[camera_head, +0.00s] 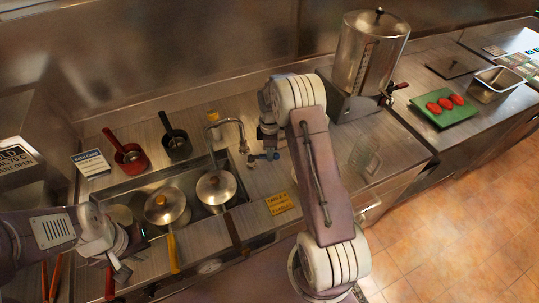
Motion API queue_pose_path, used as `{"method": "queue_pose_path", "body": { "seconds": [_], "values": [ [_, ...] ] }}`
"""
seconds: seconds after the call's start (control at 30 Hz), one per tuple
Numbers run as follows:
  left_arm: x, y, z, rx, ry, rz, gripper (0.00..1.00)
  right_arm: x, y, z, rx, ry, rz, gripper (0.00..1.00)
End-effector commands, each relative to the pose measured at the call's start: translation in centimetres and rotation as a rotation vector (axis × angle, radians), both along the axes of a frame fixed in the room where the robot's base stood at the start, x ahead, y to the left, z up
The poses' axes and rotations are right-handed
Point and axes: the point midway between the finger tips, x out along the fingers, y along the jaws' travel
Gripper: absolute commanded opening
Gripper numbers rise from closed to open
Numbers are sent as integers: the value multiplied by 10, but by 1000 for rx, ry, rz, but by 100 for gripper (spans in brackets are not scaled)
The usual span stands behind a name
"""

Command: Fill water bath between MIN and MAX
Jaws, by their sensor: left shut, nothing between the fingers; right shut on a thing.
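The water bath (124,188) is a sunken metal basin in the counter. My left gripper (121,271) is shut and empty at the basin's front left. The MIN and MAX marks and the water level cannot be made out.
Red (125,152) and black (176,142) pots stand behind the basin. A metal urn (368,55) is at the back right. A green board (444,108) with red food and a metal pan (497,84) lie farther right. Pot handles stick out over the front edge.

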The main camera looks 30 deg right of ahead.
Motion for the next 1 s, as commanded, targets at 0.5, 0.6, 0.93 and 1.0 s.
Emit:
{"method": "queue_pose_path", "body": {
  "seconds": [0.5,0.6,0.93,1.0],
  "values": [
    [0,0,1,0,0,0,0,13,-4,2,-2,-8,147,0],
    [0,0,1,0,0,0,0,13,-4,2,-2,-8,151,0],
    [0,0,1,0,0,0,0,13,-4,2,-2,-8,150,31],
    [0,0,1,0,0,0,0,12,-4,2,-1,-7,151,42]
  ]
}}
